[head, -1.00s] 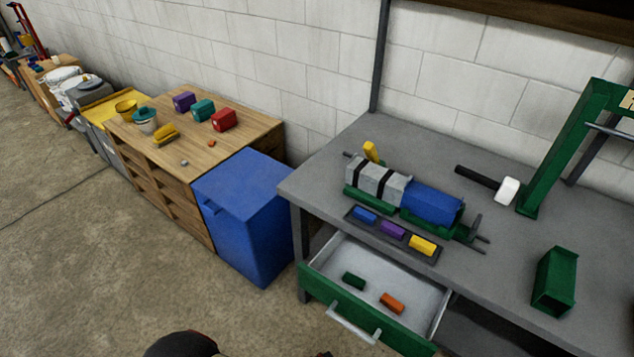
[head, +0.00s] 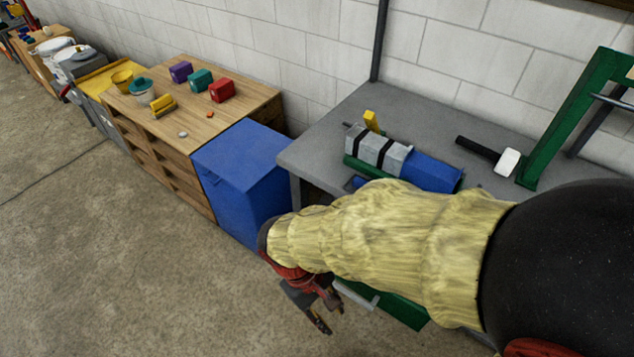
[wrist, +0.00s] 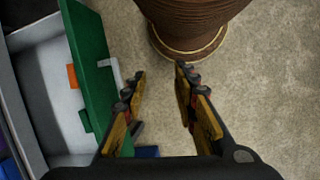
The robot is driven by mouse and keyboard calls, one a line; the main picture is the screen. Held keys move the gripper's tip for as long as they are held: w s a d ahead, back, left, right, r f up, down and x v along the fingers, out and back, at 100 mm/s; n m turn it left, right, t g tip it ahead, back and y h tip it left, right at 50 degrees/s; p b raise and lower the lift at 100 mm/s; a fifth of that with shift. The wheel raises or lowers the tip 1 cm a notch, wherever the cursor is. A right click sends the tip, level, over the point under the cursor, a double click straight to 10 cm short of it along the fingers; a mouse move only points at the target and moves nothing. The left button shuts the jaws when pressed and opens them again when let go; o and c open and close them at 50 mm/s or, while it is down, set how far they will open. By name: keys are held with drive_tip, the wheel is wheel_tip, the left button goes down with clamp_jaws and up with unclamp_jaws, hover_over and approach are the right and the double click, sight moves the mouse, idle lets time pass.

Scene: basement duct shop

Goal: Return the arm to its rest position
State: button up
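My arm stretches across the right and middle of the head view, in a pale yellow sleeve. My gripper (head: 318,308) points down at its end, above the floor just left of the open drawer's green front (head: 402,312). In the wrist view my gripper (wrist: 160,75) has its two fingers spread apart, with nothing between them but bare floor behind. The drawer's green front (wrist: 88,45) stands to the left of the fingers. An orange block (wrist: 72,76) and a green block (wrist: 85,121) lie in the drawer. My arm hides most of the drawer in the head view.
The grey workbench (head: 345,122) holds a blue-and-grey cylinder assembly (head: 432,171), a mallet (head: 508,160) and a green frame (head: 560,140). A blue bin (head: 235,175) stands left of it, beside a wooden cabinet (head: 240,93). The floor at left is clear.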

drive_tip(key=w+d+r+m+t+y, duration=0.1)
drive_tip(key=d+r+m+t, duration=0.2)
drive_tip(key=d+r, duration=0.5)
drive_tip(key=w+d+r+m+t+y, duration=0.1)
drive_tip(key=d+r+m+t, duration=0.3)
drive_tip(key=d+r, duration=0.4)
wheel_tip(320, 180, up, 5)
drive_tip(key=shift+w+d+f+m+y, duration=0.15)
drive_tip(key=shift+w+m+y, duration=0.1)
drive_tip(key=shift+m+y, duration=0.55)
